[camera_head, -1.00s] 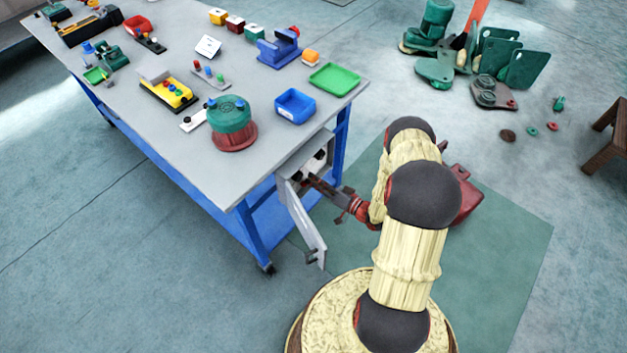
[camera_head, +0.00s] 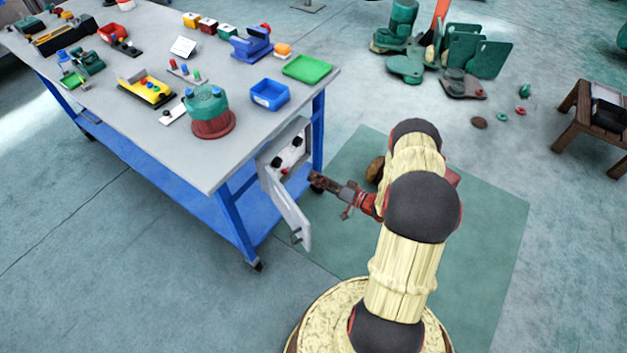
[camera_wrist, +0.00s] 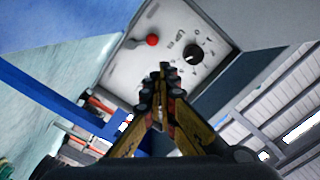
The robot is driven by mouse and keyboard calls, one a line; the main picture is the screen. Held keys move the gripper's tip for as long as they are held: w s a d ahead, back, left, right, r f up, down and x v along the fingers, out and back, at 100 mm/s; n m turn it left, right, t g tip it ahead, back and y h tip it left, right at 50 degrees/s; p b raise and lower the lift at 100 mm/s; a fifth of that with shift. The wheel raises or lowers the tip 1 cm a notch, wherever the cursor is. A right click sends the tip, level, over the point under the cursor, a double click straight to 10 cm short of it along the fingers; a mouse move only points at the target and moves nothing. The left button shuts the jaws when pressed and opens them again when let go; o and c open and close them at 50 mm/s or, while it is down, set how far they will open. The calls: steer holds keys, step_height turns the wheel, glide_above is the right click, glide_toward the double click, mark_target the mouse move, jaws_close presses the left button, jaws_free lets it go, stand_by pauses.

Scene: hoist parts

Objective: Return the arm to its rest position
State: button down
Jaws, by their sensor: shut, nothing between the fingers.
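My gripper (camera_head: 318,183) is at the end of my cream and black arm, just right of the open cabinet door and in front of the control panel box under the table's corner. In the wrist view my gripper (camera_wrist: 163,75) has its fingertips together with nothing between them. Beyond them is the light grey control panel (camera_wrist: 165,50) with a red-knobbed lever (camera_wrist: 152,40) and a black dial (camera_wrist: 193,53). The panel also shows in the head view (camera_head: 291,158), clear of the fingers.
The panel's open door (camera_head: 288,212) hangs out close to my gripper's left. The workbench (camera_head: 180,150) carries a green and red round part (camera_head: 209,112), a blue bin (camera_head: 270,94) and a green tray (camera_head: 307,68). A wooden stool (camera_head: 575,125) stands right. The green mat (camera_head: 480,230) looks mostly clear.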

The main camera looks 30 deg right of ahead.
stand_by(0.4)
steer(key=w+a+r+n+g+y, duration=0.2)
steer(key=a+r+n+g+y, duration=0.3)
steer(key=a+r, duration=0.75)
steer(key=s+a+r+n+g+p, duration=0.1)
steer(key=s+a+r+g, duration=0.25)
steer(key=r, duration=0.35)
steer(key=s+a+r+g, duration=0.2)
steer(key=a+r+g, duration=0.25)
steer(key=r, duration=0.25)
steer(key=s+a+r+g+h+p, duration=0.1)
steer(key=s+a+r+h, duration=0.2)
steer(key=s+r, duration=0.25)
steer(key=s+a+r+g+h, duration=0.1)
steer(key=s+a+r+h, duration=0.25)
steer(key=s, duration=0.35)
steer(key=s+d+r+t+h+p, duration=0.1)
steer(key=s+d+r+t+h, duration=0.3)
steer(key=s+r, duration=0.5)
steer(key=shift+s+d+r+m+t+h, duration=0.2)
steer(key=shift+s+d+m+t+h, duration=0.15)
steer(key=shift+s+h, duration=0.45)
steer(key=c, duration=2.6)
jaws_free()
steer(key=shift+w, duration=0.1)
